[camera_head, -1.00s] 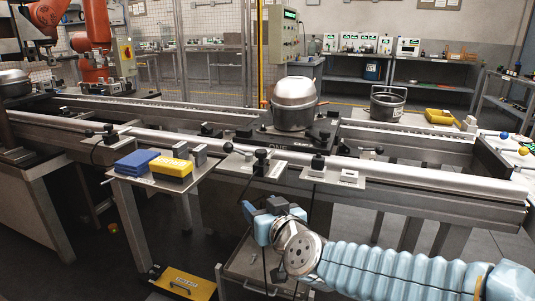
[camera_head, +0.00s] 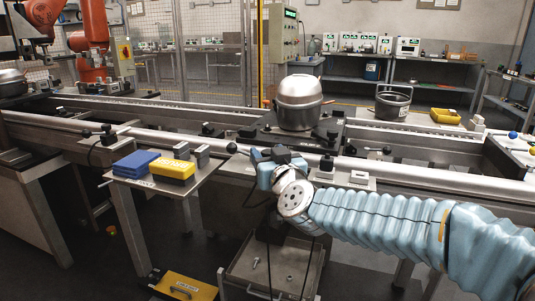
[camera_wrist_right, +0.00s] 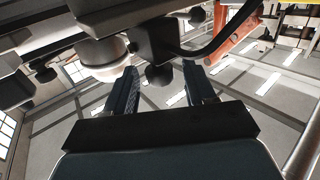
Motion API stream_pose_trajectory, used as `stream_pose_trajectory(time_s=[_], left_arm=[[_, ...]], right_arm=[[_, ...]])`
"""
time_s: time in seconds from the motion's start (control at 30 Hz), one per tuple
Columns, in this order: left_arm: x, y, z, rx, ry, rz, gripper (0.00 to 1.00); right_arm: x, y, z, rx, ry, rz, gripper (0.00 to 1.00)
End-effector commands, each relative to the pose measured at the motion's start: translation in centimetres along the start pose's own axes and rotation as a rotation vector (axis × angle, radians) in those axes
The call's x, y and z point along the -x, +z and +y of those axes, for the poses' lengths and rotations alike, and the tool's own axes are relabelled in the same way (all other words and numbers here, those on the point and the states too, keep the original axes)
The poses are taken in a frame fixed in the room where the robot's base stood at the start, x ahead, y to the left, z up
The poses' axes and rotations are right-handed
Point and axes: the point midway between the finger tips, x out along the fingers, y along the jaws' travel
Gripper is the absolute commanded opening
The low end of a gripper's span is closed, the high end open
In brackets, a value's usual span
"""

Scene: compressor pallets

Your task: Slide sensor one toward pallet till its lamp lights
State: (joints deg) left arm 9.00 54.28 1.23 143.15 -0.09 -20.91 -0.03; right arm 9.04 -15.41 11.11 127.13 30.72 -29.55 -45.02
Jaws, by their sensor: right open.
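The compressor (camera_head: 297,103), a rounded metal pot, stands on a dark pallet (camera_head: 268,133) on the conveyor. My right gripper (camera_head: 269,156) is at the front rail, just in front of the pallet, and hides most of sensor one in the head view. In the right wrist view the gripper (camera_wrist_right: 160,66) is open, its two dark fingers pointing up. A dark block with a cable, seemingly sensor one (camera_wrist_right: 153,38), is above, and its round black knob (camera_wrist_right: 160,76) shows between the fingers, apparently untouched. I cannot make out a lamp. My left gripper is out of view.
A side shelf with blue (camera_head: 136,160) and yellow (camera_head: 171,172) boxes lies left of my right gripper. Another bracket with a black knob (camera_head: 326,164) stands close to its right.

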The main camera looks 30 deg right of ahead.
Motion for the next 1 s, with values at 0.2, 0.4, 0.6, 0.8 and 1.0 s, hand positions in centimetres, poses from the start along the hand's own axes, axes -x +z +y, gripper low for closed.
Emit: stream_pose_trajectory(time_s=[0.2,0.4,0.6,0.8,1.0], left_arm=[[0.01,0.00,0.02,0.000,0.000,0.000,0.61],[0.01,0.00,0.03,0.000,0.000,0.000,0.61],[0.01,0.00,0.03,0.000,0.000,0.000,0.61],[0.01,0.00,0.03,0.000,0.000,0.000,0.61],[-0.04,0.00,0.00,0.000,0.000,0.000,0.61]], right_arm=[[-1.18,0.01,-0.04,0.000,-0.001,0.000,0.55],[-1.19,0.00,-0.03,0.000,0.000,0.000,0.55],[-1.18,0.01,-0.02,0.000,0.000,0.000,0.25],[-1.17,0.01,-0.02,0.000,0.000,0.000,0.00],[-1.48,0.05,0.23,0.000,0.001,0.000,0.00]])
